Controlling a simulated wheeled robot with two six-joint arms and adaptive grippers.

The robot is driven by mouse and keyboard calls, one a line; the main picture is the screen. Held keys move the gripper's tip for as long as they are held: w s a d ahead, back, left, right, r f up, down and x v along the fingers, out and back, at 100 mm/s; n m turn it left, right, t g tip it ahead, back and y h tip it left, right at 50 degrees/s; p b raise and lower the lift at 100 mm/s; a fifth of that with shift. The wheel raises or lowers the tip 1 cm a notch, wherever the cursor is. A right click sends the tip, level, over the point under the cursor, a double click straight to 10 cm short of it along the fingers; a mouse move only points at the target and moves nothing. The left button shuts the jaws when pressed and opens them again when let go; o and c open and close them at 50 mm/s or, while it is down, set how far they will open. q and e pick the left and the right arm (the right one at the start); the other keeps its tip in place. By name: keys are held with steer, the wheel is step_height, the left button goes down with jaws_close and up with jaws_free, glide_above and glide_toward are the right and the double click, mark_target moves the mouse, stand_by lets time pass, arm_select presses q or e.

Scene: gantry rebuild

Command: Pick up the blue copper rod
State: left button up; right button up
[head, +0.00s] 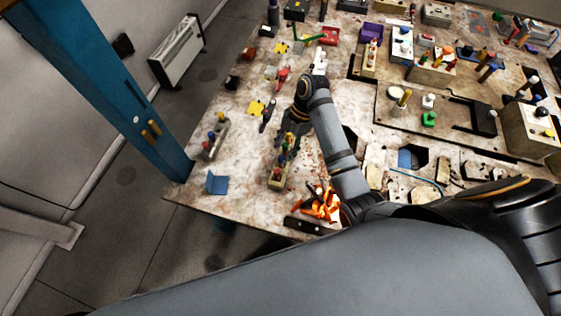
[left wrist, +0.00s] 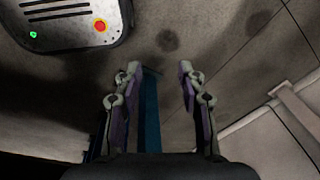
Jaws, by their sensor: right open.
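My right gripper (head: 290,131) is open and points down over the near left part of the workbench. It is just above a pale narrow block (head: 276,183) that holds several small rods with coloured tops, blue and red among them. The gripper partly covers the far end of this block. I cannot tell which rod is the blue copper rod, nor whether the fingers touch one. My left gripper (left wrist: 160,75) is open and empty in the left wrist view, above the floor and away from the bench.
The worn workbench (head: 240,198) is crowded. A second narrow rack (head: 215,138) stands left of the gripper, with a blue bent piece (head: 217,182) nearer the edge. Orange parts (head: 321,205) lie right of the block. A blue post (head: 105,85) rises beside the bench's left edge.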

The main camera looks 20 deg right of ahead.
mark_target(282, 157)
steer(key=shift+s+a+f+p, duration=0.3)
steer(key=shift+f+p, duration=0.15)
steer(key=shift+f, duration=0.1)
steer(key=shift+s+a+f+p, duration=0.15)
steer(key=shift+s+f+p, duration=0.1)
steer(key=shift+f+p, duration=0.25)
steer(key=shift+x, duration=1.1)
steer(key=shift+w, duration=0.15)
arm_select(q)
step_height(282, 157, up, 2)
steer(key=shift+r, duration=0.25)
arm_select(e)
jaws_close()
